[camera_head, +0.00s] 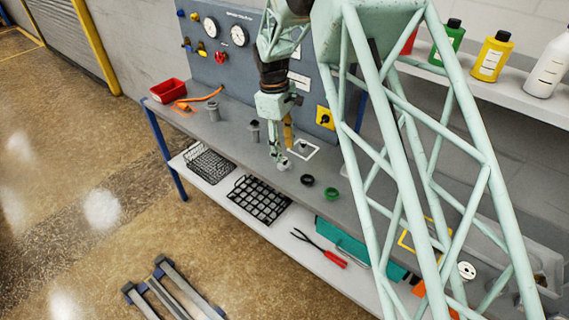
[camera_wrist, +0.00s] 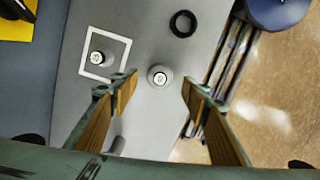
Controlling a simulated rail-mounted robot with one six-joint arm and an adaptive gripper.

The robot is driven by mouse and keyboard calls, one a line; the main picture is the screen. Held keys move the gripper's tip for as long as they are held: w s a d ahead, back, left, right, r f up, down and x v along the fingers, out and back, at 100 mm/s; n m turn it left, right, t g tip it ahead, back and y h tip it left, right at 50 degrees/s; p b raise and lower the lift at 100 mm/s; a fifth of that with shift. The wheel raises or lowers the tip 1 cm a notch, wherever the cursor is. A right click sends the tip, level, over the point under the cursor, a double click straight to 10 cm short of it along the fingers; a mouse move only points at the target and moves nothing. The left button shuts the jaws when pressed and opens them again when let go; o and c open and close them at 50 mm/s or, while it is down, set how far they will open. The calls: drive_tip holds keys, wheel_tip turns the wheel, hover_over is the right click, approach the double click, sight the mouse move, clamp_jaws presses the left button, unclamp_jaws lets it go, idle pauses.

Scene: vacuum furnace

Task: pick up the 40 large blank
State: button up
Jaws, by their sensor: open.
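My gripper (camera_wrist: 159,84) is open and empty, its two brown-padded fingers pointing down over the bench. A round grey blank (camera_wrist: 159,77) with a pale marked top stands between the fingertips in the wrist view, with clear gaps on both sides. A similar, slightly smaller-looking piece (camera_wrist: 97,58) stands inside a white square outline (camera_wrist: 88,74) to the left. The marks on the tops are too small to read, so I cannot tell which is the 40 large blank. In the head view my gripper (camera_head: 279,157) is low over the bench, partly hiding the blank (camera_head: 284,165).
A black ring (camera_head: 307,180) and a green ring (camera_head: 332,194) lie nearby on the grey bench (camera_head: 235,130). Grey cylindrical parts (camera_head: 213,111) and a red bin (camera_head: 168,90) are farther left. Wire baskets (camera_head: 259,199) sit on the lower shelf. The gauge panel (camera_head: 262,60) stands behind.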

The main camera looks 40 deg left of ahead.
sight(285, 159)
drive_tip(key=shift+f, duration=0.1)
drive_tip(key=shift+d+f+b, duration=0.15)
drive_tip(key=shift+f, duration=1.1)
drive_tip(key=shift+d+f+b, duration=0.1)
drive_tip(key=shift+f+b, duration=0.05)
drive_tip(key=shift+f, duration=1.1)
drive_tip(key=shift+c, duration=0.7)
drive_tip(key=c, duration=0.8)
